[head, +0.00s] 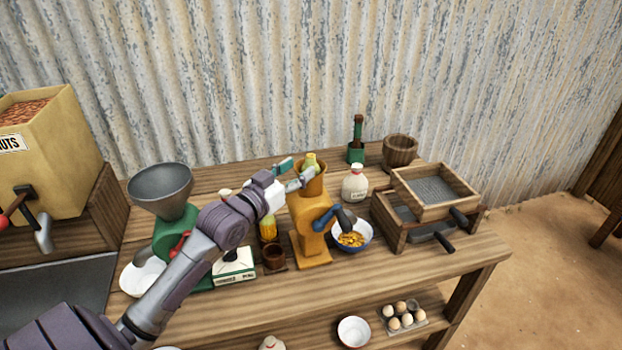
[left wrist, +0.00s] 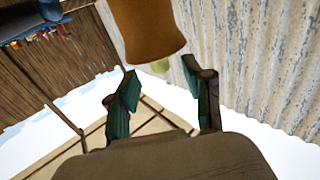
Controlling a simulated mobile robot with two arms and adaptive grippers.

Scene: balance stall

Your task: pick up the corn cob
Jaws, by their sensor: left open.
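A pale yellow-green corn cob (head: 310,161) stands in the top mouth of the orange sheller (head: 313,235), with only its upper part showing. A second, yellow cob (head: 268,229) stands on the table left of the sheller, partly behind a small brown cup. My left gripper (head: 296,173) is open and empty, with its fingertips just left of the cob in the mouth. In the left wrist view, the fingers (left wrist: 164,88) are spread, the sheller's orange mouth (left wrist: 146,28) is beyond them, and a pale green tip (left wrist: 161,66) peeks out beside it. My right gripper is out of view.
A bowl of kernels (head: 353,240) stands right of the sheller, near its blue crank. A white jug (head: 354,184) and wooden sieve boxes (head: 432,188) are further right. A green mill (head: 174,232) and a scale (head: 235,264) are to the left.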

